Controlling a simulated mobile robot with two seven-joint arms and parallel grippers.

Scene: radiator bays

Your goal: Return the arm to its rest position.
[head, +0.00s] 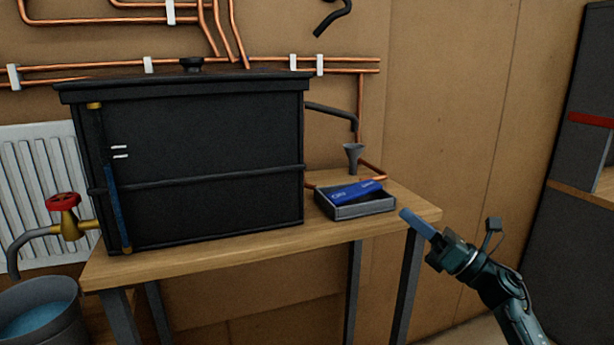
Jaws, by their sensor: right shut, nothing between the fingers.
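My right gripper (414,222) is at the right, just off the front right corner of the wooden bench (340,233). Its bluish fingers are together with nothing between them, and they point up and to the left. The arm comes in from the lower right. My left gripper is not in view.
A large black tank (205,160) stands on the bench. Beside it are a grey tray (368,208) holding a blue item (352,191), and a grey funnel (352,154). A red-handled valve (62,203) and a bucket of water (40,308) are at the left. A dark shelf unit (565,220) stands at the right.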

